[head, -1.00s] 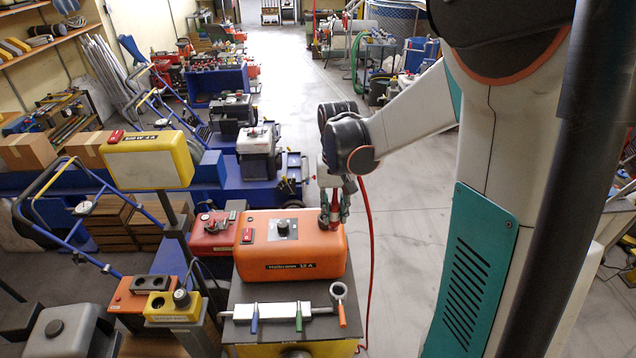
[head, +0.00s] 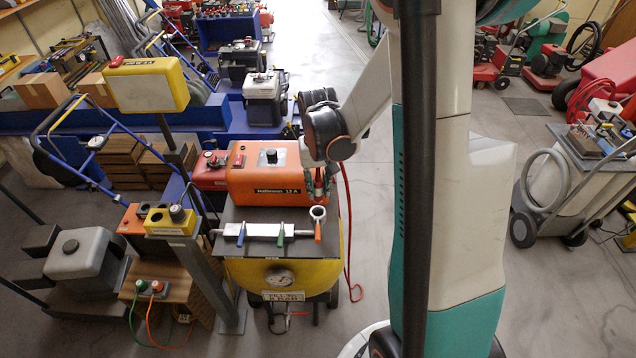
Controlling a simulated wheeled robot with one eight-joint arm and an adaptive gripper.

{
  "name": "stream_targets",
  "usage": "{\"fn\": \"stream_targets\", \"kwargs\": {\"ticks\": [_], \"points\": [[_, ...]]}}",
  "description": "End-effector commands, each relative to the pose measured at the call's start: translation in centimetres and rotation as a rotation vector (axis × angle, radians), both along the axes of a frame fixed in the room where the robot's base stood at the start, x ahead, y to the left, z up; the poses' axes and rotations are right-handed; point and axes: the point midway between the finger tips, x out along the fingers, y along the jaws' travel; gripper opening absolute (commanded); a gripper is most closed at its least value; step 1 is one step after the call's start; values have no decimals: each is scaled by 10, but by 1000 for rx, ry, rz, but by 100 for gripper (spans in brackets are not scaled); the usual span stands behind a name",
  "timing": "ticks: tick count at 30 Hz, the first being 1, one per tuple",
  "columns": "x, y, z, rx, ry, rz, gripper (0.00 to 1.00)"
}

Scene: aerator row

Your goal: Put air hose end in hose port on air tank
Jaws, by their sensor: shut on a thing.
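My gripper (head: 319,190) is shut on the end of a red air hose, at the right end of the orange box. The fingers largely hide the hose end. The red hose (head: 347,215) hangs from there, running down to a loop near the floor. The yellow tank (head: 240,273), with a round gauge (head: 281,279) and a plate on its front, stands below the dark top that carries the orange box (head: 268,175). I cannot make out a hose port on the tank.
A post with a yellow panel (head: 150,88) stands to the left. Open floor (head: 372,240) lies right of the tank.

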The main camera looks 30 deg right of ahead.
Motion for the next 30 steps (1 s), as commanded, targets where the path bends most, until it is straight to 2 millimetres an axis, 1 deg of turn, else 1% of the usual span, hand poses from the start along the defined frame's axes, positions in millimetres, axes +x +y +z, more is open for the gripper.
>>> {"fn": "stream_targets", "kwargs": {"ticks": [1, 10, 13, 30], "points": [[0, 0, -6, 0, 0, 0, 0], [0, 0, -28, 0, 0, 0, 0], [0, 0, -24, 0, 0, 0, 0], [-1, 0, -24, 0, 0, 0, 0]]}}
